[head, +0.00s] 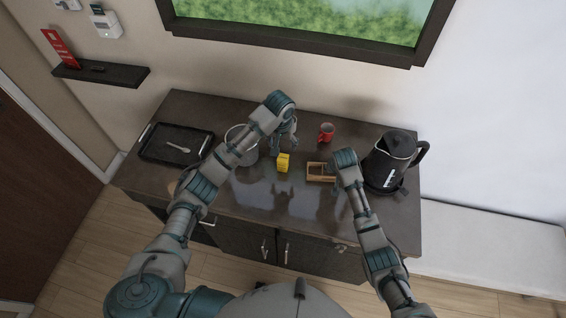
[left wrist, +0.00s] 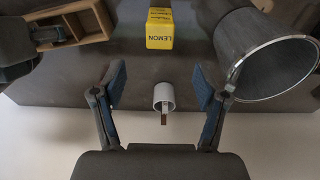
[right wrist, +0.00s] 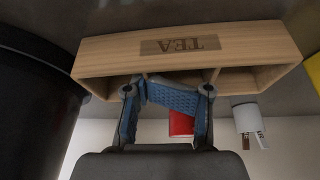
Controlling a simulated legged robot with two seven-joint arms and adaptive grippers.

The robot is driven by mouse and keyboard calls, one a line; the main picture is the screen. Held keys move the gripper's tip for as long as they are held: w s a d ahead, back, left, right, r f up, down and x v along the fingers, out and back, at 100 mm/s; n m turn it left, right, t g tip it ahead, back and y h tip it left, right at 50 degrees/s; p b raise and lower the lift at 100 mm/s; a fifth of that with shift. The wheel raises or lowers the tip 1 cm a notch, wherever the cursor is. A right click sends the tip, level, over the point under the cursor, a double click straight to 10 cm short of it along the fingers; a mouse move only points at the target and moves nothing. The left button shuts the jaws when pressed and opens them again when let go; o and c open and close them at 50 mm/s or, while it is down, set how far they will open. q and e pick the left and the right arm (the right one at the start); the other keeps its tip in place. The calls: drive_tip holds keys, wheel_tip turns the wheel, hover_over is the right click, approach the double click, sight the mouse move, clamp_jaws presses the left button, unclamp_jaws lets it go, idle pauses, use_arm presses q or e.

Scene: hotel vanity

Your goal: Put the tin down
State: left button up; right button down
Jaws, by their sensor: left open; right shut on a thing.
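The yellow tin (head: 283,162), marked LEMON, stands on the dark vanity top in the middle; it also shows in the left wrist view (left wrist: 160,28). My left gripper (head: 288,146) is open and empty, just behind the tin in the head view. Its fingers (left wrist: 158,90) are clear of the tin in the left wrist view. My right gripper (right wrist: 165,95) is shut on the wooden box marked TEA (right wrist: 180,45), at its open compartments. In the head view the box (head: 316,174) is right of the tin, partly covered by my right gripper (head: 340,163).
A grey metal bucket (left wrist: 265,50) stands left of the tin in the head view, partly behind my left arm. A red mug (head: 326,132) is behind the box. A black kettle (head: 388,165) stands right. A black tray (head: 160,154) with a spoon lies left. A white cup-like object (left wrist: 163,97) is near the wall.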

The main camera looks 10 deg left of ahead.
sight(283, 158)
use_arm(q)
drive_tip(key=f, duration=0.7)
drive_tip(key=w+f, duration=0.1)
drive_tip(key=f, duration=0.3)
